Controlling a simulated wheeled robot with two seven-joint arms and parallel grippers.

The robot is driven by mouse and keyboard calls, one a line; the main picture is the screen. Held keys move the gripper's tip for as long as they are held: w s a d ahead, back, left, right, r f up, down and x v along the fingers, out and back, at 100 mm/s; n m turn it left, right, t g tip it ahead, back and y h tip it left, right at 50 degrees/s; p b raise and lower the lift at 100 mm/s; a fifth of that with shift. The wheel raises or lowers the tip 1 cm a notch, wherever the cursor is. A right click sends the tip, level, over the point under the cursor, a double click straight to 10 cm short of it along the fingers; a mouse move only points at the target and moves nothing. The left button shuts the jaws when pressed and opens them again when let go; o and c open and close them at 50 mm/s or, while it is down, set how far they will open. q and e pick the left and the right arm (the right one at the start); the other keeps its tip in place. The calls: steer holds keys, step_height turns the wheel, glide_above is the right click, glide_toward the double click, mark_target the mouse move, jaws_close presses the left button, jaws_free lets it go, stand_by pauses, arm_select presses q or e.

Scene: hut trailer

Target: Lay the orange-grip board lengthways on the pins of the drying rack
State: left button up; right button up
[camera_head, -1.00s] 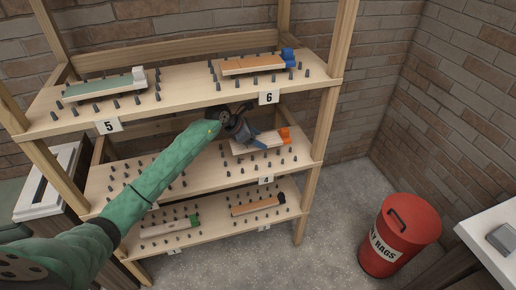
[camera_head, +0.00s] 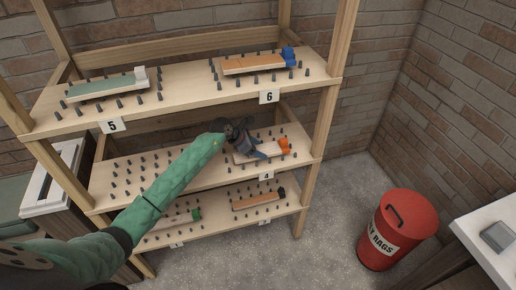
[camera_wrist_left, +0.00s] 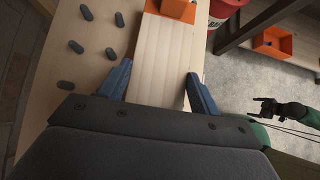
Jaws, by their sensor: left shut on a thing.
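The orange-grip board (camera_head: 243,158) is pale wood with an orange block at its right end. It is at the right half of the middle shelf of the drying rack (camera_head: 200,178), among the dark pins behind label 4. My left gripper (camera_head: 256,152) is shut on it. In the left wrist view its blue fingers (camera_wrist_left: 157,88) lie along both sides of the board (camera_wrist_left: 165,55). Whether the board touches the pins beneath it cannot be told. My right gripper (camera_wrist_left: 260,107) shows at the right of the left wrist view, empty, fingers apart.
The top shelf bears a green board (camera_head: 105,88) and a blue-grip board (camera_head: 255,65). The lower shelf bears a green-grip board (camera_head: 178,219) and a dark-ended orange board (camera_head: 255,200). A rack post (camera_head: 318,150) stands right of the held board. A red rag bin (camera_head: 395,232) stands on the floor.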

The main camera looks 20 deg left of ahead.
steer(key=shift+r, duration=0.1)
arm_select(q)
steer(key=o, duration=1.1)
steer(key=shift+f, duration=0.1)
steer(key=shift+c, duration=0.2)
arm_select(e)
steer(key=shift+w+r, duration=0.1)
steer(key=shift+r, duration=0.05)
arm_select(q)
steer(key=shift+s+a+r, duration=0.1)
steer(key=shift+a+r, duration=0.1)
steer(key=shift+r, duration=0.1)
steer(key=b+v, duration=0.3)
steer(key=v, duration=0.7)
steer(key=shift+s+a+r+b, duration=0.15)
steer(key=shift+b, duration=0.2)
steer(key=shift+s+a+r, duration=0.15)
steer(key=shift+a+r, duration=0.1)
steer(key=shift+r, duration=0.1)
arm_select(e)
step_height(320, 180, up, 11)
steer(key=w+a, duration=0.2)
steer(key=shift+w+a, duration=0.25)
